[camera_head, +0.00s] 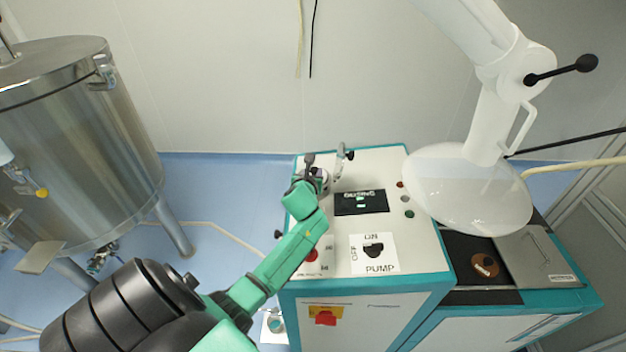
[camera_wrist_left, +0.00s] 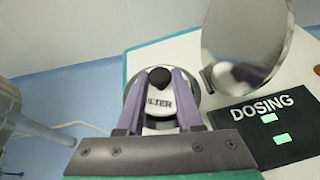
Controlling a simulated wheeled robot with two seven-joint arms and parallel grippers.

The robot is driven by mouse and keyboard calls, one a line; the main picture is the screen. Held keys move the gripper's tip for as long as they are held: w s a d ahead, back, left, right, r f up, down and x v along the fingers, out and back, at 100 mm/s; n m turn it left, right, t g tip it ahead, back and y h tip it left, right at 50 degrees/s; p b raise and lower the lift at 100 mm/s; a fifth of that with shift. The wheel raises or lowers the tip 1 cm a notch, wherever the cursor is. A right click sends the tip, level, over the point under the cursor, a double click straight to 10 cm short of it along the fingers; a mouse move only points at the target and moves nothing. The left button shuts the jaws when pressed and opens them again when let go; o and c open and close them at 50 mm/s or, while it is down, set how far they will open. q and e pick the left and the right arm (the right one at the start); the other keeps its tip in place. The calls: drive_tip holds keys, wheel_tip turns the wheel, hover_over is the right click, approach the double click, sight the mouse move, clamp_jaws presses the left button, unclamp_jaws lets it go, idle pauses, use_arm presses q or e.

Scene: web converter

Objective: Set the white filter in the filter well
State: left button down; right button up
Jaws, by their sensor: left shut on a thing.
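My left gripper (camera_head: 314,178) is over the far left corner of the machine top. In the left wrist view its two purple fingers (camera_wrist_left: 161,76) are shut on the white filter (camera_wrist_left: 160,106), which has a black knob (camera_wrist_left: 160,78) and lettering partly hidden by a finger. The filter is at the round filter well, whose dark rim (camera_wrist_left: 194,92) shows around the fingers. Whether the filter is fully seated or just above the well I cannot tell. The round shiny lid (camera_wrist_left: 245,45) stands open to the right of the well. My right gripper is not in view.
A black DOSING display (camera_head: 361,202) lies right of the well, with a PUMP switch (camera_head: 373,250) nearer. A red button (camera_head: 311,255) is close under my left arm. A white lamp-like hood (camera_head: 465,190) hangs at the right. A steel tank (camera_head: 75,150) stands at the left.

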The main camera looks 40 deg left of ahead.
use_arm(q)
drive_tip(key=shift+s+f+b, duration=0.1)
drive_tip(key=shift+f+b, duration=0.4)
drive_tip(key=shift+f, duration=1.3)
drive_tip(key=c, duration=0.6)
unclamp_jaws()
drive_tip(key=shift+d, duration=0.1)
drive_tip(key=shift+o, duration=0.2)
drive_tip(key=shift+r, duration=0.2)
drive_tip(key=p+v, duration=0.1)
drive_tip(key=v, duration=1.1)
drive_tip(key=shift+r, duration=0.4)
